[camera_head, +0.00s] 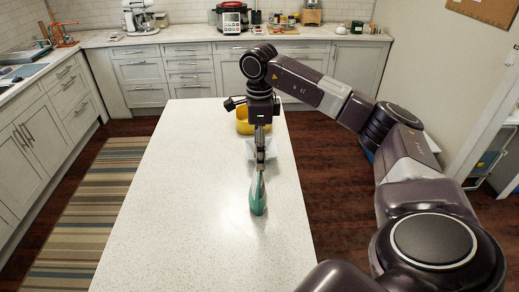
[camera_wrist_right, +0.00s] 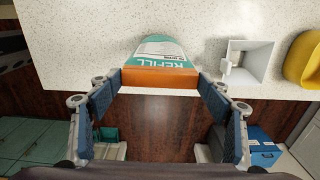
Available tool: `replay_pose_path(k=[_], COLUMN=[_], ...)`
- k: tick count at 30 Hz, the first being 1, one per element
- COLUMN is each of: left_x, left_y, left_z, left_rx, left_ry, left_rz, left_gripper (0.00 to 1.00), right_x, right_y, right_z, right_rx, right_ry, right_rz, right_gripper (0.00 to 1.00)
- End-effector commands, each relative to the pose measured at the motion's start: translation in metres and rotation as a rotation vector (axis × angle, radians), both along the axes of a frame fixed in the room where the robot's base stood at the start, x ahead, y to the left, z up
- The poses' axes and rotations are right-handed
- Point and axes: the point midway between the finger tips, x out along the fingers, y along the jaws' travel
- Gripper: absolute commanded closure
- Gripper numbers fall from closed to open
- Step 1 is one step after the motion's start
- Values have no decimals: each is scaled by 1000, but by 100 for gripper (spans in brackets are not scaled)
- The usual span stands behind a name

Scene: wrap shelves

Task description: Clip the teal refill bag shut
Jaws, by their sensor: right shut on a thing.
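The teal refill bag (camera_head: 257,198) stands upright on the white counter, below my right gripper (camera_head: 261,160). In the right wrist view the bag (camera_wrist_right: 163,47) shows its REFILL label upside down. An orange clip (camera_wrist_right: 160,77) spans the gap between the fingertips of my right gripper (camera_wrist_right: 160,80), which is shut on it. The clip lies across the near end of the bag in that view. I cannot tell whether it is around the bag's top or only in front of it. My left gripper is not in view.
The counter to the left of the bag is clear. The bag is near the counter's right edge.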

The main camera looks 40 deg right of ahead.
Motion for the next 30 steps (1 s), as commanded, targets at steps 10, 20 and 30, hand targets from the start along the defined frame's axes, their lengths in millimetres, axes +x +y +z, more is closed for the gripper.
replay_pose_path(k=[10, 20, 30], left_x=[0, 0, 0], left_y=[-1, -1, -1], left_z=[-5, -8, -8], left_rx=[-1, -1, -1], left_ry=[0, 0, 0], left_rz=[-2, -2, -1], left_gripper=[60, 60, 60], right_x=[0, 0, 0], right_y=[0, 0, 0], right_z=[-8, -14, -14], right_rx=[-1, 0, 0], right_ry=[1, 0, 0], right_rz=[0, 0, 0], right_gripper=[40, 40, 40])
